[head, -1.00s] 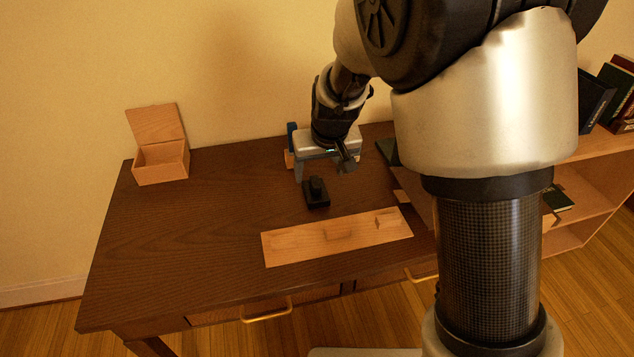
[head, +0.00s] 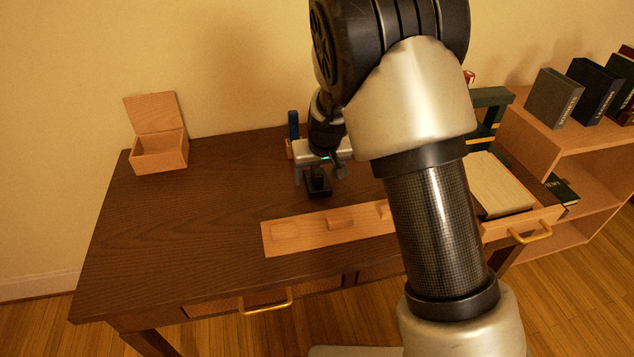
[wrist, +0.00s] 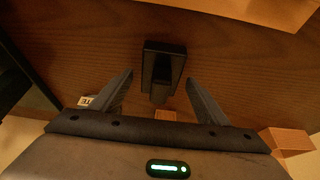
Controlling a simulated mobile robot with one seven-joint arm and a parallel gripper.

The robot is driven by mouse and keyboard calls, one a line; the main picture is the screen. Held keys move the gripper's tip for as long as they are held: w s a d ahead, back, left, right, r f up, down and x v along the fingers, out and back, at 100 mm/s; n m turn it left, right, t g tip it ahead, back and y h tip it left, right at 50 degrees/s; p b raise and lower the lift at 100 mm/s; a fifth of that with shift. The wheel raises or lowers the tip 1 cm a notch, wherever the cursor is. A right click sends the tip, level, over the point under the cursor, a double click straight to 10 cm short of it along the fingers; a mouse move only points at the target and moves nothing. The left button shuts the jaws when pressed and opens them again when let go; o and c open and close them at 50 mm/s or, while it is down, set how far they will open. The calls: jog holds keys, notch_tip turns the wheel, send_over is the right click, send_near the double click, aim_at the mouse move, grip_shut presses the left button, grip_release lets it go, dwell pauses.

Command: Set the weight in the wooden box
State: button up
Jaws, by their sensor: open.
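The weight (head: 318,191) is a small black block with a raised grip, standing on the dark desk. In the wrist view the weight (wrist: 164,54) lies ahead of and between the fingers. My gripper (head: 319,174) is open, pointing down just above it, with one finger on each side; in the wrist view my gripper (wrist: 160,78) shows a gap on both sides of the grip. The wooden box (head: 160,157) stands at the desk's back left with its lid raised; its inside looks empty from here.
A pale wooden board (head: 300,240) with shallow raised or sunken blocks lies in front of the weight. A blue item (head: 293,125) stands behind my gripper. An open drawer (head: 508,225) and a bookshelf (head: 560,150) are at right.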

jog(key=c, duration=1.7)
jog(key=shift+w+r, duration=0.1)
jog(key=shift+r, duration=0.05)
grip_shut()
